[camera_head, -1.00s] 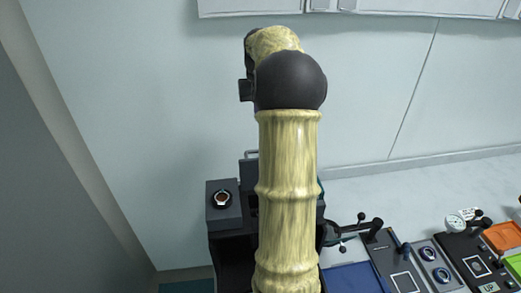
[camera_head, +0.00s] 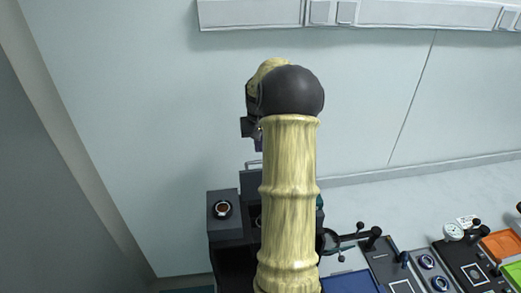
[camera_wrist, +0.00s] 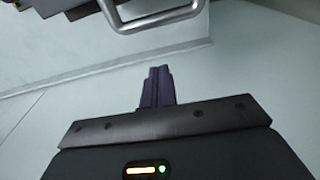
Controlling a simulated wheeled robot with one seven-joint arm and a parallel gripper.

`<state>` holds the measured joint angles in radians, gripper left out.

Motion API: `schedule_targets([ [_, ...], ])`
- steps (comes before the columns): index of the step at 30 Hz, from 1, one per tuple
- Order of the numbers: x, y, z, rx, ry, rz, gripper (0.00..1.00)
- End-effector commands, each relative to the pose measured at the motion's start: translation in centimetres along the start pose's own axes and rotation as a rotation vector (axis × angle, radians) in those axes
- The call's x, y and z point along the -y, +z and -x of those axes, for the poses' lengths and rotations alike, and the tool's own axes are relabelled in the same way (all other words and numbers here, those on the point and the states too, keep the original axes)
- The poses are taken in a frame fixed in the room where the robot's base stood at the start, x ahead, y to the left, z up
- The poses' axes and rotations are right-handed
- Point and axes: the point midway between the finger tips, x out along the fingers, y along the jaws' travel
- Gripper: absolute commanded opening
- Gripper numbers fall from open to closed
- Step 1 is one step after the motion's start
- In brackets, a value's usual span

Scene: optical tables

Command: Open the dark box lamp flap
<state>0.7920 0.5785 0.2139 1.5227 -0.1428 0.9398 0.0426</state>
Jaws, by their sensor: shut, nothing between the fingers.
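The dark box (camera_head: 249,183) stands at the lower middle of the head view, against the wall, partly hidden behind my arm. A thin metal handle (camera_head: 253,163) sticks up at its top edge. The handle shows large in the wrist view (camera_wrist: 152,22), cut off by the top edge. My gripper (camera_head: 259,145) is just above the handle in the head view. In the wrist view its dark purple fingers (camera_wrist: 157,72) are together and empty, with a gap between them and the handle. The flap's own outline is not clear; it looks closed.
A dark block with a round knob (camera_head: 222,209) stands left of the box. To the right are a lever with black balls (camera_head: 352,233), a blue tray (camera_head: 350,283), a gauge (camera_head: 453,231) and an orange tray (camera_head: 500,243).

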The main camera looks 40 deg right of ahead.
Motion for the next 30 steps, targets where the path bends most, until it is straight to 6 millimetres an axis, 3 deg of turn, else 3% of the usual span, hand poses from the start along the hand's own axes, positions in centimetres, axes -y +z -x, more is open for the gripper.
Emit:
schedule_targets([
  [2,0.0,0.1,-1.2,0.005,-0.001,0.002,0.0],
  [14,0.0,3.7,0.0,0.001,0.0,0.001,0.0],
  [30,0.5,4.0,0.0,-0.014,-0.001,0.009,0.0],
])
